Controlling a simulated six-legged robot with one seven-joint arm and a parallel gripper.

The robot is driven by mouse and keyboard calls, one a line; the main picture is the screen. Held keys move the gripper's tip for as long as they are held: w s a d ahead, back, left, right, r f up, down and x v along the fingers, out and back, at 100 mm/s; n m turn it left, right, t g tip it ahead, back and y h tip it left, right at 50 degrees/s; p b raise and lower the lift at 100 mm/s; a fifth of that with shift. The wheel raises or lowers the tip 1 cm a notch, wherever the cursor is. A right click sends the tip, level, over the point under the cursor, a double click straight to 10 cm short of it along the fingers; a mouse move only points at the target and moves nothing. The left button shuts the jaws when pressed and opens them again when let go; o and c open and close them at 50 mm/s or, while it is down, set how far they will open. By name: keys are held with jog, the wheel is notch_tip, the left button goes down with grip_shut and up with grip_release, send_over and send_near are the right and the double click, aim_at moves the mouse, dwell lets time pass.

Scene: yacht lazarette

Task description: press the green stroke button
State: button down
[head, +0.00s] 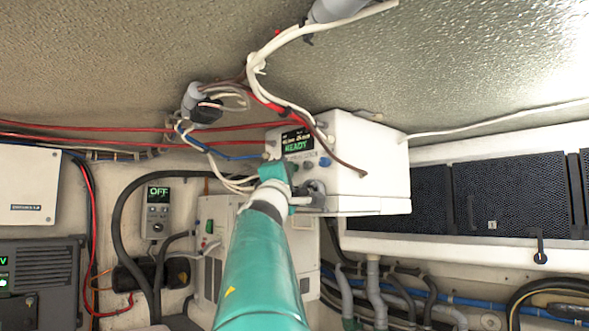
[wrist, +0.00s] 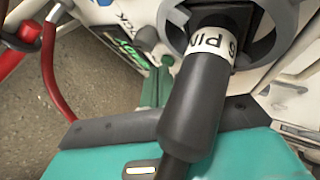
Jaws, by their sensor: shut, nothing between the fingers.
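A white box (head: 365,160) with a lit display (head: 297,141) that reads READY hangs under the ceiling in the head view. Small round buttons sit below the display, and a blue one (head: 324,162) is clear to see. My gripper (head: 286,167) is in front of the box's face and covers part of the button row. In the wrist view my gripper's narrow teal fingers (wrist: 158,80) are together and point toward the panel beside the display (wrist: 128,52). I cannot pick out the green stroke button for sure or tell whether the fingertips touch anything.
A black plug (wrist: 188,110) with a white label crosses close in front of the wrist camera. White cables (head: 285,95) and red wires (head: 130,137) run near the box. A controller reading OFF (head: 158,208) and a dark speaker-like panel (head: 515,195) flank the area.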

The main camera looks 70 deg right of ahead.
jog(key=shift+w+a, duration=0.45)
jog(key=shift+a, duration=0.3)
jog(key=shift+w+a, duration=0.4)
jog(key=shift+a, duration=0.4)
jog(key=shift+w+a, duration=0.45)
jog(key=shift+a, duration=0.3)
jog(key=w+a+f+m+t+y, duration=0.15)
jog(key=w+a+f+y, duration=0.25)
jog(key=a+f, duration=0.5)
jog(key=w+a+f+m+t+y, duration=0.1)
jog(key=w+a+f+t+y, duration=0.25)
jog(key=f, duration=0.95)
jog(key=w+a+f+m+y, duration=0.1)
jog(key=w+a+f+y, duration=0.45)
jog(key=f, duration=0.55)
jog(key=s+a+f+y, duration=0.3)
jog(key=a+f, duration=0.4)
jog(key=a, duration=0.2)
jog(key=s+a+f+g+y, duration=0.1)
jog(key=s+a+f+y, duration=0.2)
jog(key=a+f, duration=0.5)
jog(key=s+a+f+g+y, duration=0.1)
jog(key=s+a+f+y, duration=0.1)
jog(key=a+f+y, duration=0.3)
jog(key=a+f, duration=0.3)
jog(key=a, duration=0.4)
jog(key=shift+s+a+n, duration=0.25)
jog(key=shift+s+n, duration=0.1)
jog(key=shift+s, duration=0.05)
